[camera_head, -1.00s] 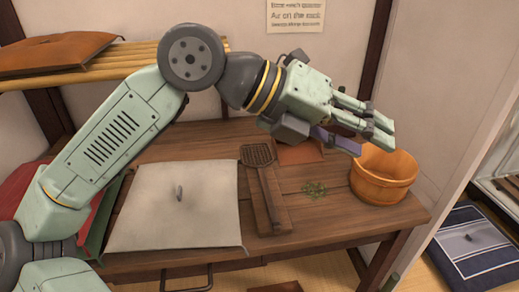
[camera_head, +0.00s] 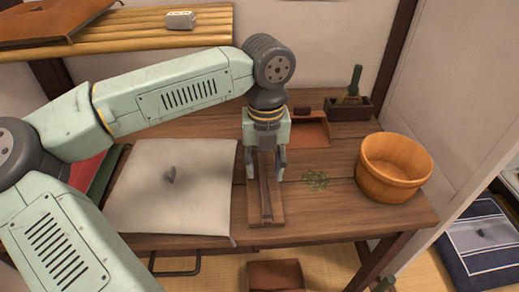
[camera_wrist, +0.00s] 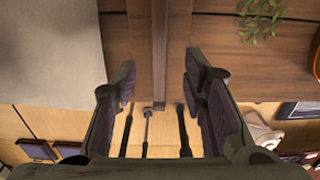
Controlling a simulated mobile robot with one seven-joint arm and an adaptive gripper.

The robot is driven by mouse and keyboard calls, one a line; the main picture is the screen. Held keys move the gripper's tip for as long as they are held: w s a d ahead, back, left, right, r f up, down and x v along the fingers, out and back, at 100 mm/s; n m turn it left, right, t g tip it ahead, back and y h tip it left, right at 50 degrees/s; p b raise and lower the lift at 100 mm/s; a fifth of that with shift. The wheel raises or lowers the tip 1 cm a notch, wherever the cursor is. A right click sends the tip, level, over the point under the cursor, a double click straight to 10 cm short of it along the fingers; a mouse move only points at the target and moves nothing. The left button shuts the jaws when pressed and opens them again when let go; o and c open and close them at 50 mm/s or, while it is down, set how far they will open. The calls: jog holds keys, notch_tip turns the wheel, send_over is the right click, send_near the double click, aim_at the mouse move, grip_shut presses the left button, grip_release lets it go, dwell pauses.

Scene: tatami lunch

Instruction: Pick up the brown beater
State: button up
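The brown beater (camera_head: 265,197) lies on a wooden board (camera_head: 277,215) on the table. Its long handle points toward the front edge, and its slotted head is hidden behind my gripper (camera_head: 265,172). My gripper points down over the beater with one finger on each side. In the wrist view my gripper (camera_wrist: 160,88) is open, and the beater's narrow handle (camera_wrist: 159,45) runs between the fingers with gaps on both sides. I cannot tell how far above the board the fingertips are.
A grey flat cover with a dark knob (camera_head: 150,205) lies close on the left. Green leaves (camera_head: 315,181) and a wooden tub (camera_head: 393,168) are on the right. A reddish-brown tray (camera_head: 314,132) and a dark box with a green bottle (camera_head: 348,110) stand at the back.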

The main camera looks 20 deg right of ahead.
aim_at(264, 187)
jog(key=shift+s+f+p, duration=0.1)
jog(key=shift+f+p, duration=0.65)
jog(key=shift+f, duration=2.05)
jog(key=shift+a, duration=0.1)
grip_shut()
